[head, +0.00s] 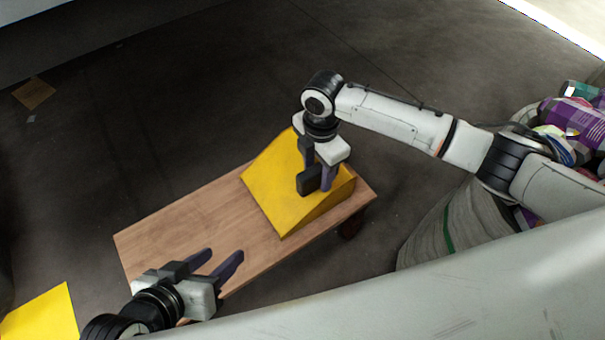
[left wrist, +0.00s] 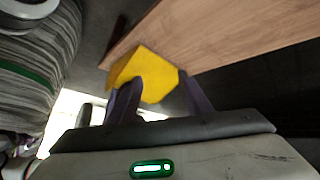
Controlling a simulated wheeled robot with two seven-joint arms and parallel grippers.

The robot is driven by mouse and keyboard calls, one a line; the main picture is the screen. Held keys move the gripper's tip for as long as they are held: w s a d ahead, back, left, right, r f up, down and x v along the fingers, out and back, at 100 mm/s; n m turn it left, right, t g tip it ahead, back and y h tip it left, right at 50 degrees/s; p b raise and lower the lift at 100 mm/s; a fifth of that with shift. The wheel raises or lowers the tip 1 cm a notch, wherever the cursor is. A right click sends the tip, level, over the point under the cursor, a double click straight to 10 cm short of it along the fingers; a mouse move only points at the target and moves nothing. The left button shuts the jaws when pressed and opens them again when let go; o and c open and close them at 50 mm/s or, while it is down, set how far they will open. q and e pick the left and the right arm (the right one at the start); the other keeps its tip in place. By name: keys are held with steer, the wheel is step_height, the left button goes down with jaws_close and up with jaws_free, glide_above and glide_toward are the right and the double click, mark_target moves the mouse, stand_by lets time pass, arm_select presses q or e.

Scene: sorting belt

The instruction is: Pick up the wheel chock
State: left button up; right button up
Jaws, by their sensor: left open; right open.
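The yellow wedge-shaped wheel chock (head: 272,193) lies on the right end of a wooden board (head: 180,225). My right gripper (head: 317,184) is open and points down over the chock's right part, hiding some of it; I cannot tell if the fingers touch it. My left gripper (head: 222,262) is open and empty at the board's near edge, to the lower left of the chock and apart from it.
The board is a low dolly with a dark caster (head: 350,226). Another yellow piece (head: 45,316) is at the lower left.

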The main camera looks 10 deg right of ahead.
steer(key=c, duration=1)
steer(key=shift+r, duration=0.1)
jaws_close()
